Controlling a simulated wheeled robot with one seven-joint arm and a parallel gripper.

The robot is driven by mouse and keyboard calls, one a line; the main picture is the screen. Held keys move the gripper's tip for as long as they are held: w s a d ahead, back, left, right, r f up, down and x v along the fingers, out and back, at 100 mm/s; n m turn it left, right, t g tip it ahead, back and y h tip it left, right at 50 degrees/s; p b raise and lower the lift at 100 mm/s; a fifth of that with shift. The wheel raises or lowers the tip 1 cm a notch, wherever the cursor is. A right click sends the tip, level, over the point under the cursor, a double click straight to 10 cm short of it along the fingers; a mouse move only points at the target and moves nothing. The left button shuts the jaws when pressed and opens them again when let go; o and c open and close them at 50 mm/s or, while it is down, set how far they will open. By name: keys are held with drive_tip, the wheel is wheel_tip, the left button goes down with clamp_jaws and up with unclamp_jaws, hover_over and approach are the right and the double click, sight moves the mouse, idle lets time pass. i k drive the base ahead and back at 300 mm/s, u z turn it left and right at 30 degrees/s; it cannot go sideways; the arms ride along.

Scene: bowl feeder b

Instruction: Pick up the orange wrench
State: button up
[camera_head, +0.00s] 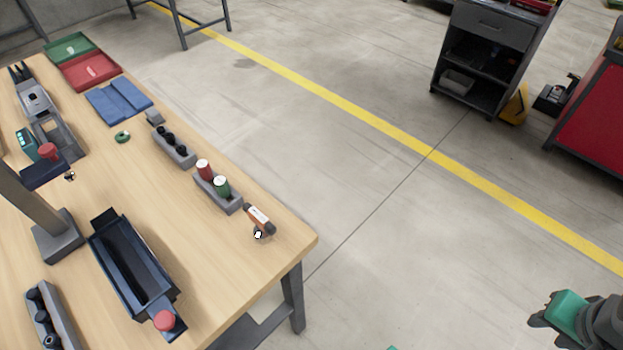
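A small orange and grey tool (260,218) lies near the right corner of the wooden table, with a pale label on its top. It is the only orange thing I can make out, and its exact shape is too small to be sure it is the wrench. A small black and white item (258,235) is just in front of it. My gripper (538,312) is at the bottom right, dark with a teal part behind it. It is over the floor, well away from the table. Its fingers are too small to tell whether they are open.
On the wooden table (215,292), a grey holder (229,206) with red and green cylinders stands beside the orange tool. A dark trough (135,265), a post with a grey base (58,237) and blue, red and green trays stand farther left. Open floor separates the table from my gripper.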

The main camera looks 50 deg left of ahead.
sight(263, 231)
drive_tip(key=i, duration=0.4)
drive_tip(key=u, duration=4.1)
drive_tip(key=i, duration=0.45)
